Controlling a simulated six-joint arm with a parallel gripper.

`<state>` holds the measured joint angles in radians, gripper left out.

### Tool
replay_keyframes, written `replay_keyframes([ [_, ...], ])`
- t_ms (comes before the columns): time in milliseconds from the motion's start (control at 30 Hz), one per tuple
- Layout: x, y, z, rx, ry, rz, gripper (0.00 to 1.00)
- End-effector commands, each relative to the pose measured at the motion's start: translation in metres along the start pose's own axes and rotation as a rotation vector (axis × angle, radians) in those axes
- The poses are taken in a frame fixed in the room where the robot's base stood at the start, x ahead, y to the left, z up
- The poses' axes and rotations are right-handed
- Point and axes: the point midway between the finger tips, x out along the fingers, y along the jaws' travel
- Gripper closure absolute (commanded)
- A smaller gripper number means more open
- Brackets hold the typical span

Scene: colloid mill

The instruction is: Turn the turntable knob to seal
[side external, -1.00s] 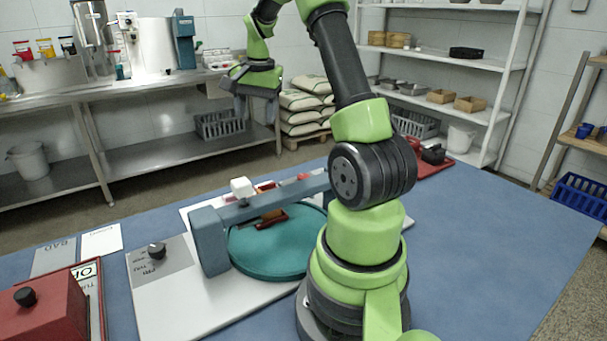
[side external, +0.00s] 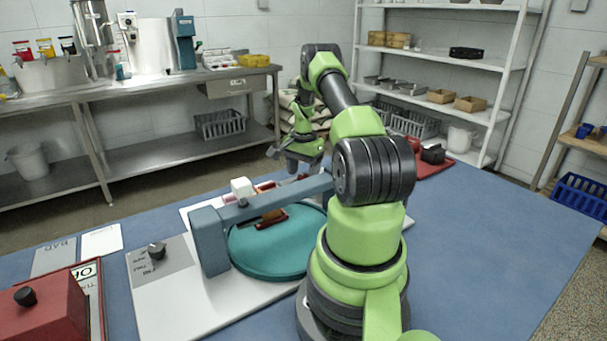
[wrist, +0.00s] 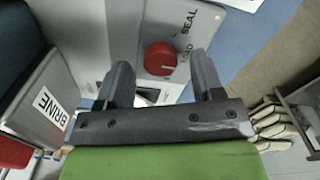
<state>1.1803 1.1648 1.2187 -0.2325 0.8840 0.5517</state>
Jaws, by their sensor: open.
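In the wrist view a round red knob (wrist: 159,58) sits on a grey panel (wrist: 205,22) with the words SEAL and LOAD printed to its right. I cannot tell which word it points at. My gripper (wrist: 165,80) is open and empty, with one finger at each side of the knob in that view, apart from it. In the side view my gripper (side external: 291,160) hangs beyond the teal turntable (side external: 265,258), above the far part of the work area. The red knob is not clear in the side view.
A blue-grey bridge (side external: 270,207) with a white block (side external: 242,188) spans the turntable. A black knob (side external: 157,250) sits on a panel at the left. A red box (side external: 45,310) stands front left. A BRINE container (wrist: 45,100) lies left of my gripper.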

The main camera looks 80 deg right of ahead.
Motion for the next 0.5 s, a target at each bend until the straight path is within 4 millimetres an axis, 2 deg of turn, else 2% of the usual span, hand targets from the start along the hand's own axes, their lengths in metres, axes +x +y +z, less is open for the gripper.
replay_keyframes([
  [133,0.0104,0.0001,0.0002,-0.001,0.0,0.0,0.39],
  [400,0.0114,-0.0001,0.0,0.0,0.001,-0.001,0.39],
  [467,0.0114,-0.0001,0.0,-0.001,0.001,-0.001,0.5],
  [500,0.0113,-0.0001,0.0,-0.001,0.001,-0.001,0.59],
])
